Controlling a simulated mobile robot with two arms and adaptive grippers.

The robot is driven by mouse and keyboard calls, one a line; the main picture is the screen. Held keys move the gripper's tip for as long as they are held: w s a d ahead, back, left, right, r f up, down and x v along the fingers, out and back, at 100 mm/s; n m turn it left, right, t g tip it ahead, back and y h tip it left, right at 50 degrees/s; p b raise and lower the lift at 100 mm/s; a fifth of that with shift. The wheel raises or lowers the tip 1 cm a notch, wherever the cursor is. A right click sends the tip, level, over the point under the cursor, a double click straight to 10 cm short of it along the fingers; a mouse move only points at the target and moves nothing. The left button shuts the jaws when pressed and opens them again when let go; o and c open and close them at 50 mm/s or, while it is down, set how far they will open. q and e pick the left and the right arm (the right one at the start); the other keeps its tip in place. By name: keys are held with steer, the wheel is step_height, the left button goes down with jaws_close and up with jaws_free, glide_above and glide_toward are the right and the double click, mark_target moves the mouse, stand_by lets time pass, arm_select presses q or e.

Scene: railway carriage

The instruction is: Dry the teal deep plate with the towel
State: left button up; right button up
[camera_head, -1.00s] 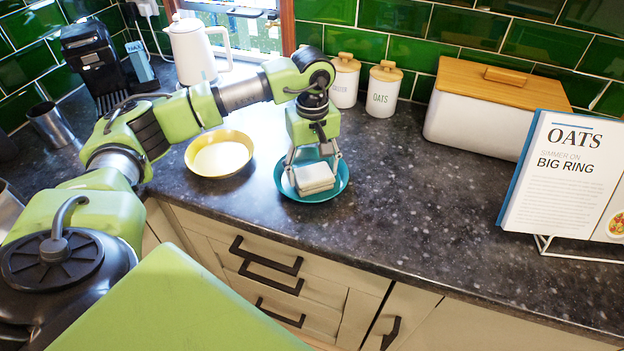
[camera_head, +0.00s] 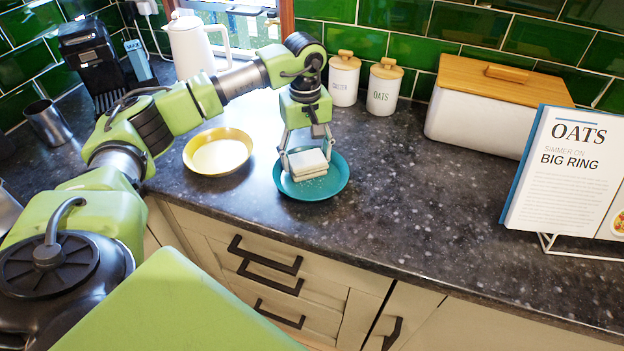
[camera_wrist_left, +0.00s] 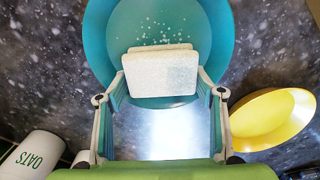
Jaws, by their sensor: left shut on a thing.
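The teal deep plate (camera_head: 334,180) stands on the dark counter, and it also shows in the left wrist view (camera_wrist_left: 215,40). A folded white towel (camera_head: 309,164) is in or just over the plate, left of its middle. My left gripper (camera_head: 306,157) is shut on the towel from above; in the left wrist view its fingers are on both sides of the towel (camera_wrist_left: 162,72). Small white specks show on the plate's inside beyond the towel. Whether the towel touches the plate I cannot tell. My right gripper is not in view.
A yellow plate (camera_head: 218,152) stands just left of the teal plate. White canisters (camera_head: 382,92), a white bread bin (camera_head: 480,115) with a wooden lid and a white jug (camera_head: 192,48) stand at the back. A cookbook (camera_head: 570,170) stands at the right. The counter's middle right is clear.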

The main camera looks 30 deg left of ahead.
mark_target(310, 163)
arm_select(q)
steer(key=shift+s+d, duration=0.85)
steer(key=shift+d, duration=0.35)
steer(key=shift+s+d, duration=0.85)
steer(key=shift+d, duration=0.3)
steer(key=shift+w+a+r, duration=0.3)
steer(key=shift+w+a, duration=0.15)
steer(key=shift+a, duration=0.15)
steer(key=shift+w+a+r, duration=0.3)
steer(key=shift+w+a, duration=0.15)
steer(key=shift+a, duration=0.15)
steer(key=shift+r+p, duration=2.8)
steer(key=shift+r, duration=1.45)
steer(key=shift+a, duration=0.1)
